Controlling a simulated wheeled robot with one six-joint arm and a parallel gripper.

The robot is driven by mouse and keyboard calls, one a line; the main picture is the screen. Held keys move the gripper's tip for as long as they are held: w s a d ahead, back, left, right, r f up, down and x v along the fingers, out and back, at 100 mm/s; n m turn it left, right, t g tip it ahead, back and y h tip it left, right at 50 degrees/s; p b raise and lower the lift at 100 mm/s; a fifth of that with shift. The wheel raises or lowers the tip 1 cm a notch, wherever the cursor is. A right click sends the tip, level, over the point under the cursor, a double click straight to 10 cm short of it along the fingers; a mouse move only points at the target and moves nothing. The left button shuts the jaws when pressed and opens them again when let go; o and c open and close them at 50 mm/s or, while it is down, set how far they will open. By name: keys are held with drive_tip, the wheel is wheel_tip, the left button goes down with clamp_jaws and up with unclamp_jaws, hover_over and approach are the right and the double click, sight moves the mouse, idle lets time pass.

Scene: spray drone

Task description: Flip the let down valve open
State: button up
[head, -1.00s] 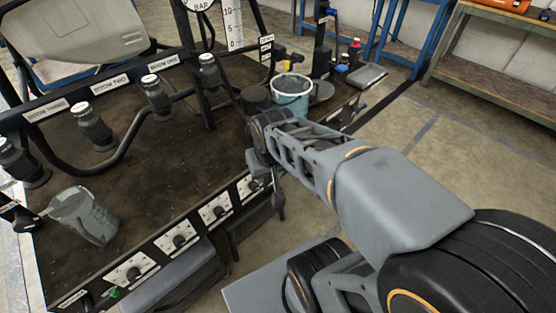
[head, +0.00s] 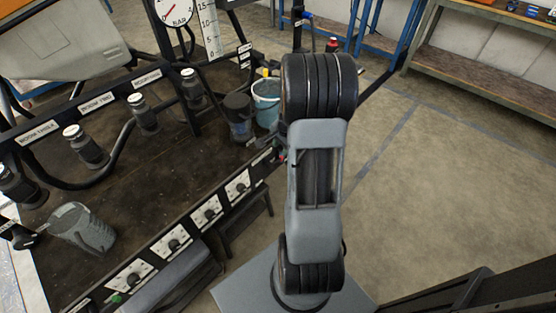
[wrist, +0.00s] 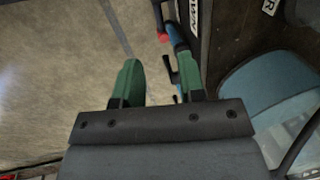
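In the wrist view, my gripper (wrist: 159,60) has two green fingers standing apart with no object held. A small valve (wrist: 174,32) with a blue body and a red end sits at the bench edge, beyond the fingertips. A thin black lever (wrist: 171,72) hangs from it, in the gap between the fingers and closer to the right one. A partly cut-off label (wrist: 199,14) ending in "WN" is beside the valve. I cannot tell whether the lever touches a finger.
A light blue bucket (head: 266,103) stands on the bench near the edge, and fills the right of the wrist view (wrist: 262,88). A dark canister (head: 238,117) is beside it. A grey jug (head: 82,230) stands front left. Floor right of the bench is clear.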

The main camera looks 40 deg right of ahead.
sight(278, 160)
drive_tip(key=f, duration=0.2)
drive_tip(key=w+f+b, duration=0.1)
drive_tip(key=f, duration=0.5)
drive_tip(key=shift+w+a+f+b, duration=0.2)
drive_tip(key=shift+w+b, duration=0.1)
drive_tip(key=shift+b, duration=0.1)
drive_tip(key=shift+c, duration=0.3)
clamp_jaws()
drive_tip(key=shift+r, duration=0.1)
